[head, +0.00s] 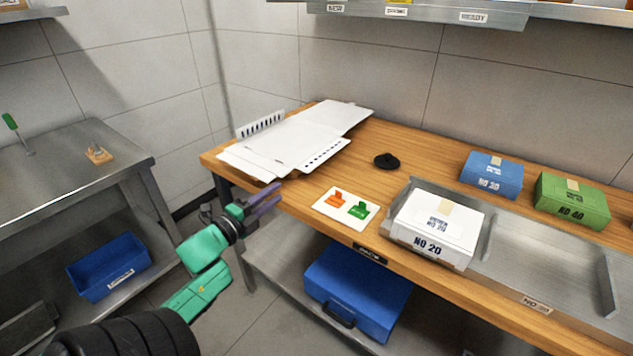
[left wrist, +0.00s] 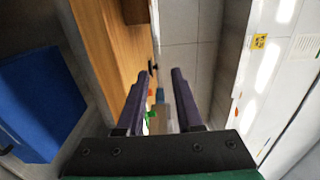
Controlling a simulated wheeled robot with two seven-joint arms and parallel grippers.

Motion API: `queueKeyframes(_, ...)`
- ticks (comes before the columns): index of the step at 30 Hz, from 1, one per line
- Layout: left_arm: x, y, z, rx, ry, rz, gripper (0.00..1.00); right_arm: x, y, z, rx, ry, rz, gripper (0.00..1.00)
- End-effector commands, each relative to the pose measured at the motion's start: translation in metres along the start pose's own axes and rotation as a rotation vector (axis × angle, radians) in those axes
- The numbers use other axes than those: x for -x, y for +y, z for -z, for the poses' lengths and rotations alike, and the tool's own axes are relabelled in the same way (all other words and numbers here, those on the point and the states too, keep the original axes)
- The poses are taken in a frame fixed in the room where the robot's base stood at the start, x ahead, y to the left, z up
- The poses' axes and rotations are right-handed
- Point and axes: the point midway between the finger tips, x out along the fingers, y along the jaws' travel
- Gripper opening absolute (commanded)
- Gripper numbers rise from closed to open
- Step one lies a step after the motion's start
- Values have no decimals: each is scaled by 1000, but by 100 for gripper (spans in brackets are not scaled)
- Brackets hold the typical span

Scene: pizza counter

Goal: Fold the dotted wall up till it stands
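A flat white box blank (head: 296,138) lies on the left end of the wooden counter. Its wall with dark bar marks (head: 262,124) stands up along the back-left side. The wall with small dark dots (head: 323,154) is on the right side and looks laid out flat or nearly flat. My left gripper (head: 277,193) is off the counter's front edge, below and in front of the blank, touching nothing. Its two purple fingers are apart and empty, also in the left wrist view (left wrist: 155,82). My right gripper is not in view.
A card with orange and green pieces (head: 323,209), a black disc (head: 386,161) and a white box (head: 437,226) are on the counter. Blue (head: 491,174) and green boxes (head: 572,201) stand behind. A blue case (head: 358,290) sits on the lower shelf. A steel table (head: 70,180) is at left.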

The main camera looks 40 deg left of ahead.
Motion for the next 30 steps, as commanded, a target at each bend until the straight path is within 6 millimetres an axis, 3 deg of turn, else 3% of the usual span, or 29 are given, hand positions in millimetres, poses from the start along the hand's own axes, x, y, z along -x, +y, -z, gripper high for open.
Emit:
queueKeyframes(5, -41, -3, 0, 0, 0, 5, 35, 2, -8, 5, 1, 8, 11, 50)
queueKeyframes(15, -119, -1, -1, 4, -3, 0, 35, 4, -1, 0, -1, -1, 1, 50)
queueKeyframes(20, -134, 0, -1, 4, -2, -2, 35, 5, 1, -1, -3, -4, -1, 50)
queueKeyframes(27, -136, 1, 0, 3, -2, -3, 35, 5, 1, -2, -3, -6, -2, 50)
queueKeyframes(28, -135, 1, 0, 4, -2, -3, 31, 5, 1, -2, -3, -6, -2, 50)
queueKeyframes(30, -135, 1, 0, 4, -2, -3, 4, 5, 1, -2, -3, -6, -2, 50)
